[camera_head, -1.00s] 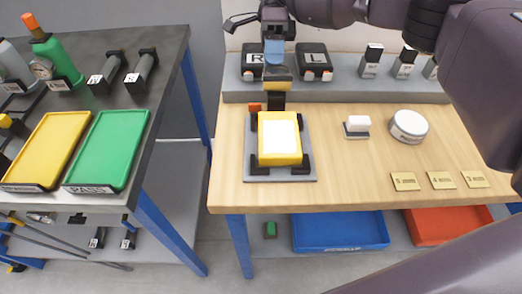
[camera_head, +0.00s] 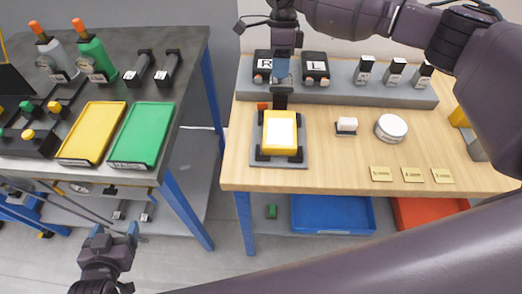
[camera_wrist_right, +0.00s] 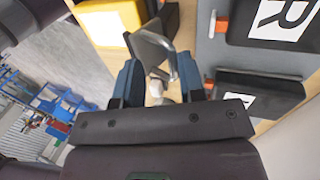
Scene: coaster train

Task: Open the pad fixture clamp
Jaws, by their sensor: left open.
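The pad fixture is a grey plate (camera_head: 279,163) on the wooden table, with a yellow block (camera_head: 281,150) bearing a white pad (camera_head: 282,133) between black corner pieces. Its dark clamp (camera_head: 283,93) stands at the back edge; a grey metal bar and loop (camera_wrist_right: 152,42) show in the right wrist view. My right gripper (camera_head: 281,72) points down just above and behind the clamp. Its blue fingers (camera_wrist_right: 158,78) are apart, with the bar around and beyond the tips; contact is unclear. My left gripper (camera_head: 115,232) is open and empty, low at the left, away from the fixture.
Black blocks marked R (camera_head: 263,65) and L (camera_head: 315,68) stand on the grey shelf behind the fixture. An orange-red piece (camera_head: 262,106) is beside the clamp. A white round tin (camera_head: 391,128) stands right. Yellow (camera_head: 91,131) and green (camera_head: 141,133) trays lie on the left table.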

